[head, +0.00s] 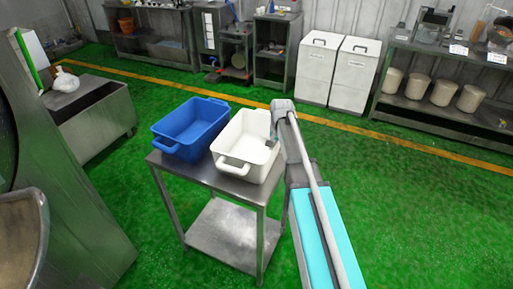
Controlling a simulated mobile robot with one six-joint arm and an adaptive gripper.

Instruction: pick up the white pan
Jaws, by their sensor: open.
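The white pan (234,155) is a deep rectangular tub with loop handles at its ends. It sits upright on a small metal table (194,173), beside a blue pan (190,128) of similar shape to its left. My arm reaches up from the bottom right, and its end is at the right side of the white pan. My gripper (272,143) shows only in small part there, over the pan's right rim. I cannot tell whether it touches the pan. The arm hides part of the right rim.
A large metal drum stands close on the left. A steel cart (95,117) with a white bag (66,81) is behind it. White bins (319,68) and shelves with several beige tubs (443,93) line the back wall. Green floor is clear to the right.

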